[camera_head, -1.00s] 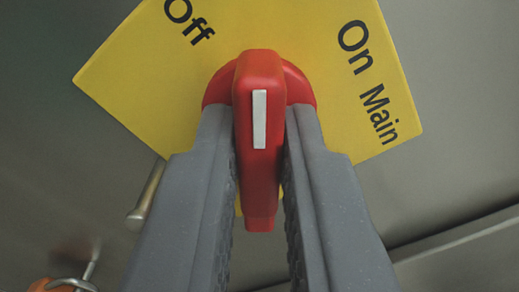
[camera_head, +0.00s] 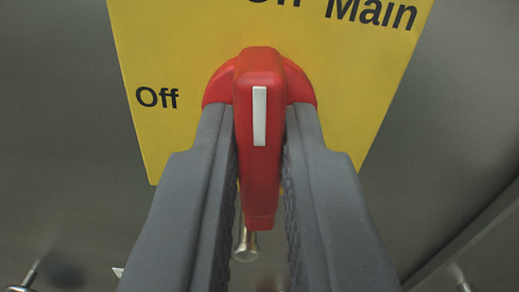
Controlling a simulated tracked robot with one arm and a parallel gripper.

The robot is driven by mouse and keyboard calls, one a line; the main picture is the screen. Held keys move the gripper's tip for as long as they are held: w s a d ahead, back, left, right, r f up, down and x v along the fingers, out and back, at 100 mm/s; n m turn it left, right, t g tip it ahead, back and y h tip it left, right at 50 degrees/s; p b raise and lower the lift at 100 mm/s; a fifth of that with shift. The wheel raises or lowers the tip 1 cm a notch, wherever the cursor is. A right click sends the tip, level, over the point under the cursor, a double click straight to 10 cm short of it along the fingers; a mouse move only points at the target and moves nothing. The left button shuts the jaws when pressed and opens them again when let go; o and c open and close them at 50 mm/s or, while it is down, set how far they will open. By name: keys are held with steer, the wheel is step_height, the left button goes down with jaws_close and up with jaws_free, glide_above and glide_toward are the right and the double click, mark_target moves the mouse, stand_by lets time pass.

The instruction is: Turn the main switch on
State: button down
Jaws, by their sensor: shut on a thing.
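The red main switch (camera_head: 260,190) is a rotary knob with a raised handle, in the middle of the view. It sits on a yellow plate (camera_head: 345,95) with "Off" at the left and "On" and "Main" along the top. The top of "On" is cut off by the picture edge. The white mark on the handle points up in the picture, roughly toward "On". My gripper (camera_head: 260,125) is shut on the handle, with one grey finger on each side of it. The fingers hide parts of the red round base and the lower plate.
A grey panel (camera_head: 450,120) lies behind the plate. A metal peg (camera_head: 246,247) shows below the knob, and another metal rod (camera_head: 30,277) is at the lower left. A ledge or seam (camera_head: 465,235) runs across the lower right.

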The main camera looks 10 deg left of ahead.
steer(key=shift+s+f+m+p, duration=0.1)
steer(key=shift+f+m+p, duration=0.2)
steer(key=shift+m, duration=0.4)
steer(key=c, duration=1.5)
jaws_free()
steer(key=shift+o, duration=0.2)
steer(key=shift+r, duration=0.15)
steer(key=shift+s+d+r, duration=0.1)
steer(key=shift+s+d, duration=0.2)
steer(key=shift+s, duration=0.3)
steer(key=v, duration=1.2)
